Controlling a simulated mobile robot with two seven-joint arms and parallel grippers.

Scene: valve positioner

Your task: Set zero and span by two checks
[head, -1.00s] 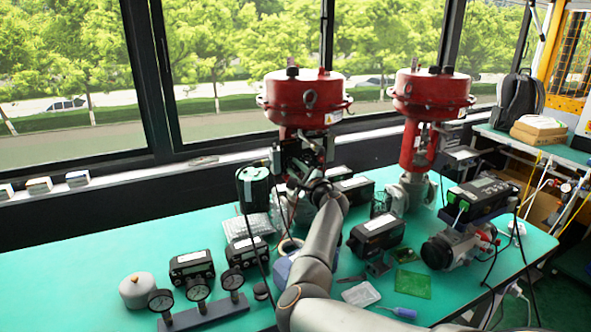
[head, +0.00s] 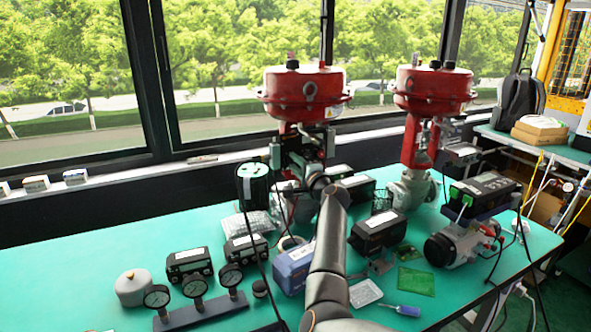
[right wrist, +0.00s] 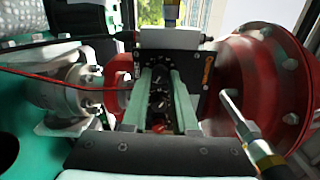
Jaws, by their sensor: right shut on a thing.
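A red-topped valve actuator (head: 303,88) stands at the centre back, with a dark positioner (head: 303,150) mounted on its yoke. My right gripper (head: 308,168) reaches up to the positioner's front, and my wrist hides part of it. In the right wrist view, the two pale fingers of my gripper (right wrist: 160,95) are shut on a dark part between them, in front of the black positioner body (right wrist: 192,62). The exact gripped part is hard to make out. The red actuator (right wrist: 262,85) is at the right in that view. My left gripper is not in view.
A second red valve (head: 432,90) stands to the right. Black instruments (head: 187,265), gauges on a manifold (head: 195,288), a blue box (head: 293,268), a green card (head: 416,281) and a screwdriver (head: 400,310) lie around my arm. Bare tabletop (head: 60,275) shows at left.

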